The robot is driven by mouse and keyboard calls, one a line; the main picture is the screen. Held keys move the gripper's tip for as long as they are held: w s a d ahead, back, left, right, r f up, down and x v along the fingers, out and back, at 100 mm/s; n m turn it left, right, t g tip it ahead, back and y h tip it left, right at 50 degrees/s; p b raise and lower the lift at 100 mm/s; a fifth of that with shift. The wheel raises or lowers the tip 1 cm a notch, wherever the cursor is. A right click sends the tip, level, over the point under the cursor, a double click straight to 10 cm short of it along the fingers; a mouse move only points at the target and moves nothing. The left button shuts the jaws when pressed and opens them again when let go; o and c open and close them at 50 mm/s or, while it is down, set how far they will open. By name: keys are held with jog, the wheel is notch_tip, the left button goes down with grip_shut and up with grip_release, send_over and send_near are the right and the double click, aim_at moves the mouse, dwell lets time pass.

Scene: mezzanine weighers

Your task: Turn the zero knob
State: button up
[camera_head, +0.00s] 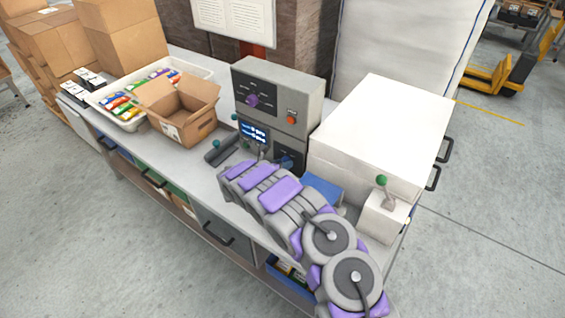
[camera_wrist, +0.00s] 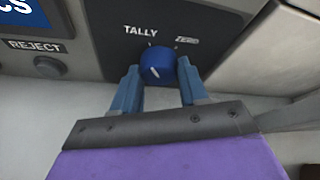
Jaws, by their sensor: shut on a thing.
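The blue zero knob (camera_wrist: 157,66) sits on a dark panel in the wrist view, between the labels TALLY and ZERO. Its white pointer line slants, with its upper end toward the upper left. My gripper (camera_wrist: 160,78) has its two blue fingers on either side of the knob, shut on it. In the head view my gripper (camera_head: 285,163) is at the lower part of the grey control box (camera_head: 311,108), and my arm hides much of that area. The knob is hard to make out there.
A lit display (camera_head: 254,132) and a REJECT button (camera_wrist: 47,66) are left of the knob. A purple knob (camera_head: 252,100) and orange button (camera_head: 292,117) are higher up. A white cabinet (camera_head: 385,120) stands close on the right, an open carton (camera_head: 184,115) on the left.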

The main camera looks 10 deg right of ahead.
jog(key=shift+a, duration=0.15)
dwell(0.4)
jog(key=o, duration=1)
jog(key=shift+a, duration=0.1)
jog(key=shift+o, duration=0.2)
jog(key=p+v, duration=0.2)
jog(key=v, duration=1.5)
jog(key=shift+a, duration=0.25)
jog(key=shift+f, duration=0.1)
